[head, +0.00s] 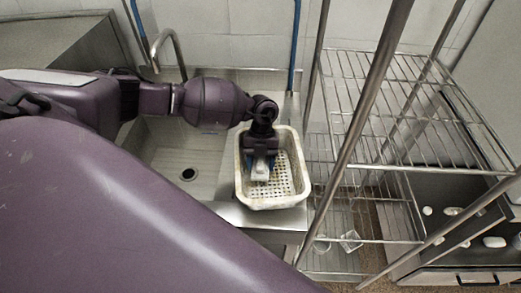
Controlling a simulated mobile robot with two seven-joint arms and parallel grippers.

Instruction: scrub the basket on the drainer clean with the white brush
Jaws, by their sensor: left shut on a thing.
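The perforated basket (290,200) is off-white with dark, dirty-looking patches. It sits upright on the metal drainer (262,215) to the right of the sink. My left gripper (261,163) reaches down into the basket. It is shut on the white brush (261,173), whose pale end shows low inside the basket near the perforated floor. I cannot tell whether the brush touches the floor. The gripper hides part of the basket's left side and most of the brush. My right gripper is not in view.
The sink basin (165,160) with a drain hole and a curved tap (170,45) lies left of the basket. A metal wire rack (380,110) stands close on the right, its posts near the basket. A tiled wall (250,30) is behind.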

